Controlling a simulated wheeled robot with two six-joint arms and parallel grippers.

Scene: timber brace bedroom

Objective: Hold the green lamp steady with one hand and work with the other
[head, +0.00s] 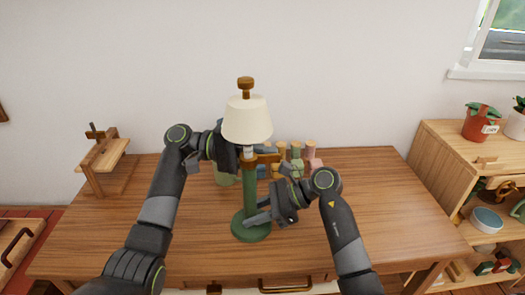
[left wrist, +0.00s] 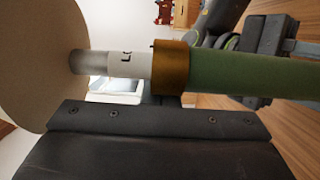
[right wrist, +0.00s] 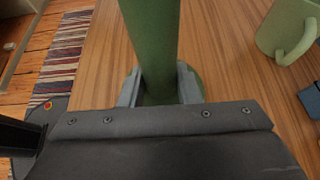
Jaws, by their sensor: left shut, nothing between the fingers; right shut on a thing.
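The green lamp (head: 250,195) stands upright on the wooden table, with a round green base, a cream shade (head: 247,121) and a brown knob (head: 246,83) on top. A brown collar (left wrist: 171,67) and a white section with lettering (left wrist: 130,65) show under the shade in the left wrist view. My right gripper (head: 257,214) is shut on the lower green stem, which stands between its fingers in the right wrist view (right wrist: 160,88). My left gripper (head: 264,151) is shut and empty beside the upper stem, near the collar. Its fingertips are largely hidden in its own wrist view.
A green mug (right wrist: 283,28) stands behind the lamp, partly hidden in the head view. Several coloured pieces (head: 297,160) stand behind my right gripper. A wooden stand (head: 102,158) is at the table's left. The table's (head: 370,190) right side is clear. A shelf (head: 460,150) with pots stands beyond.

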